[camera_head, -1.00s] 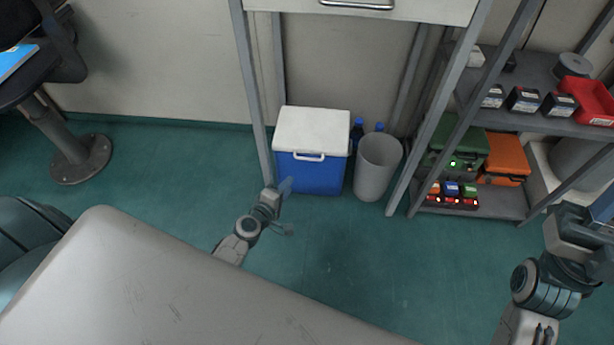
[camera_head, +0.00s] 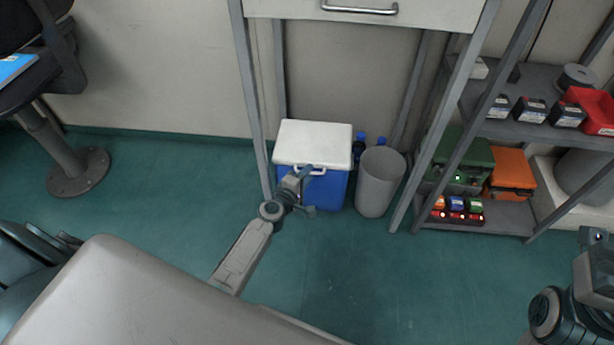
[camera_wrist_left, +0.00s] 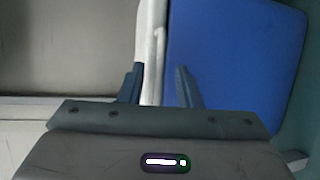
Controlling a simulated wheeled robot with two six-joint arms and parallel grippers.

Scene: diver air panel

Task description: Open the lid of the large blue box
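The large blue box (camera_head: 328,190) stands on the floor with its white lid (camera_head: 314,141) closed. A white handle (camera_head: 312,170) sits at the front of the lid. My left gripper (camera_head: 301,181) is at the box's front, right by the handle, and hides part of it. In the left wrist view, my left gripper (camera_wrist_left: 160,68) is open, with a pale strip (camera_wrist_left: 152,60), which looks like the handle, between its fingers; I cannot tell if they touch it. The blue front (camera_wrist_left: 235,60) fills the right side there. My right gripper is partly cut off at the right edge; its fingers are unclear.
A grey bin (camera_head: 379,182) stands just right of the box, with blue-capped bottles (camera_head: 359,146) behind. A table frame leg (camera_head: 252,110) rises at the box's left. A drawer (camera_head: 360,10) is above. A shelf (camera_head: 500,213) stands at right.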

